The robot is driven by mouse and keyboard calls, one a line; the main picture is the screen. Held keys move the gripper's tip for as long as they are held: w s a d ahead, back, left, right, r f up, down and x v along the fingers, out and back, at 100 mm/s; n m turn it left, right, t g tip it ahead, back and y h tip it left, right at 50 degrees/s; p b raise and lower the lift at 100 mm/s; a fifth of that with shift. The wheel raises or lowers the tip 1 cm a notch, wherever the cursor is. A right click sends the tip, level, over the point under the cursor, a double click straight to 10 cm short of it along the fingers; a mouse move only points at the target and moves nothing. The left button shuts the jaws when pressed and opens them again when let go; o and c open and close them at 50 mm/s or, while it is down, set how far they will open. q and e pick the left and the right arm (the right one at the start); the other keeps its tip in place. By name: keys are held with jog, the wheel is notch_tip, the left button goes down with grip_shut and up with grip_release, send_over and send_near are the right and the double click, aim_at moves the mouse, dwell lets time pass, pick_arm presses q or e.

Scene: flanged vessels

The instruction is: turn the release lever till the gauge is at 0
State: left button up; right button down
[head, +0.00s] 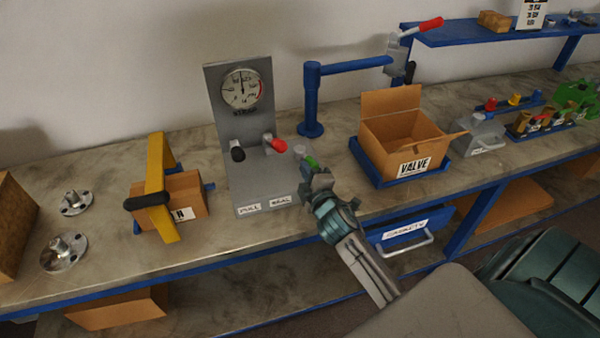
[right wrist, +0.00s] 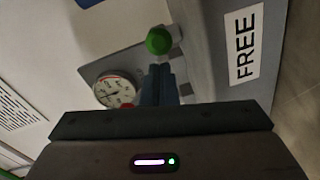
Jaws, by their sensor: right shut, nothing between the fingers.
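The gauge (head: 240,88) is a white dial with a red arc, on the grey upright panel (head: 262,125); its needle points roughly upward in the head view, and I cannot read the value. It also shows tilted in the right wrist view (right wrist: 115,91). A green-knobbed lever (head: 311,162) is at the unit's right side. Its green ball (right wrist: 159,40) lies just past my fingertips in the right wrist view, near a FREE label (right wrist: 246,45). My right gripper (head: 317,178) is shut and empty, close to the green knob; contact cannot be told. My left gripper is out of view.
Black (head: 237,151) and red (head: 275,145) knobs stand left of the green one, above PULL and SEAL labels. A blue post (head: 311,100) with an arm stands behind.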

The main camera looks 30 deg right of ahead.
jog(key=shift+d+f, duration=0.1)
jog(key=shift+d, duration=0.1)
jog(key=shift+d+n+y, duration=0.1)
jog(key=shift+n+y, duration=0.2)
jog(key=shift+y, duration=0.3)
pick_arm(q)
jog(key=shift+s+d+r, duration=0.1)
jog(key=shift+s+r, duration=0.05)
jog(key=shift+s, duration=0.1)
pick_arm(e)
jog(key=shift+d+n+y, duration=0.2)
jog(key=shift+n+y, duration=0.1)
